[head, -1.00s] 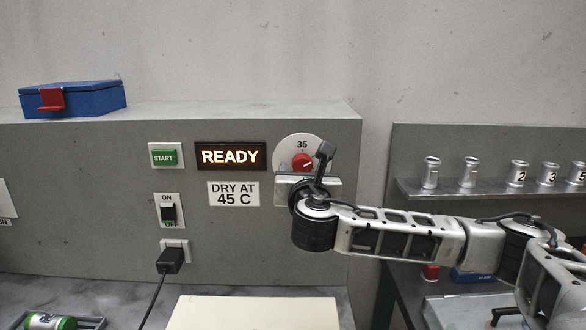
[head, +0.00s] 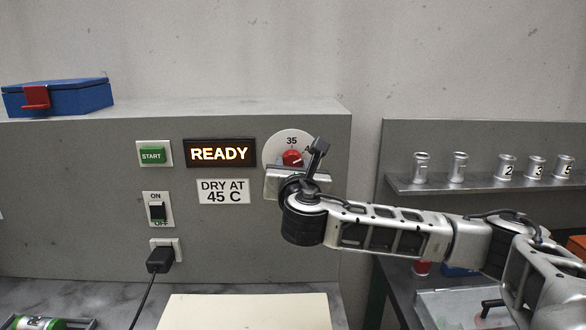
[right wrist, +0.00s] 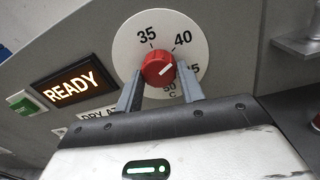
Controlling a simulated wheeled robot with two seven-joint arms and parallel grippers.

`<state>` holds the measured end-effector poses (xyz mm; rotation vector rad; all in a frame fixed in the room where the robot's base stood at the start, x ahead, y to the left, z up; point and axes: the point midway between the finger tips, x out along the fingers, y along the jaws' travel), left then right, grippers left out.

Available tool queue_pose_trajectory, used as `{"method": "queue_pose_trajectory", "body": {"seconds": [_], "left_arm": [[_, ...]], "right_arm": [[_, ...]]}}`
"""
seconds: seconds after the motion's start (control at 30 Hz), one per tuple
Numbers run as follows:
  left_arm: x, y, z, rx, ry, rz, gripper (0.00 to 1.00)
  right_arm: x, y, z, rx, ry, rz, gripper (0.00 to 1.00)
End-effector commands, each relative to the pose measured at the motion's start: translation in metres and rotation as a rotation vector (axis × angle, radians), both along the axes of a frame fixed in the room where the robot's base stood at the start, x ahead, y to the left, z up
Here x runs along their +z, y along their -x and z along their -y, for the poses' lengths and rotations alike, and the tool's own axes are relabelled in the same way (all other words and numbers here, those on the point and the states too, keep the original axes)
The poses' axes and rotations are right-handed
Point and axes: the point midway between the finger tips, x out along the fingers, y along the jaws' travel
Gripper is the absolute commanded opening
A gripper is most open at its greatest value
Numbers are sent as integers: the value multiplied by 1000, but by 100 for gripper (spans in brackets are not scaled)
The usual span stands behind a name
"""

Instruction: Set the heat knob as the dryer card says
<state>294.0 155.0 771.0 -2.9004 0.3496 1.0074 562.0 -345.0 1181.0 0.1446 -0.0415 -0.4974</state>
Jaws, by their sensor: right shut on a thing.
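The red heat knob (right wrist: 158,68) sits on a white round dial (right wrist: 126,50) marked 35, 40, 45 and 50. Its white line points right and slightly up, seemingly between 40 and 45; the 45 is partly hidden by a finger. My right gripper (right wrist: 160,72) is shut on the knob, a finger on each side. In the head view the knob (head: 292,158) shows above my right gripper (head: 298,166), which covers the lower dial. The dryer card (head: 223,191) reads "DRY AT 45 C". My left gripper is not in view.
A lit READY display (head: 219,153) and a green START button (head: 152,155) are left of the dial. Below are an on/off switch (head: 157,212) and a black plug (head: 159,260). A shelf (head: 470,187) with metal parts stands at right.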

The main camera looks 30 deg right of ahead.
Motion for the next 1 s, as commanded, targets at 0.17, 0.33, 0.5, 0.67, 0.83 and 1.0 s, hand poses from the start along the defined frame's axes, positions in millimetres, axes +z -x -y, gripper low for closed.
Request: {"method": "queue_pose_trajectory", "body": {"seconds": [0.17, 0.33, 0.5, 0.67, 0.83, 1.0], "left_arm": [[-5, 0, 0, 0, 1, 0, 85], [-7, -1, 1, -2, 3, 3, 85], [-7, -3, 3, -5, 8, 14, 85], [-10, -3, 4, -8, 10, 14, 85], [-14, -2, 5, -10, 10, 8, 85], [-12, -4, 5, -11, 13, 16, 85]], "right_arm": [[-3, 0, 0, -1, -109, 64, 16], [-4, 0, -1, -1, -242, 145, 16], [-4, -1, -2, 0, -381, 230, 16], [-3, -1, -2, -1, -507, 308, 16], [-2, -1, -2, -1, -624, 381, 16], [-2, -2, -3, -2, -716, 437, 16]]}}
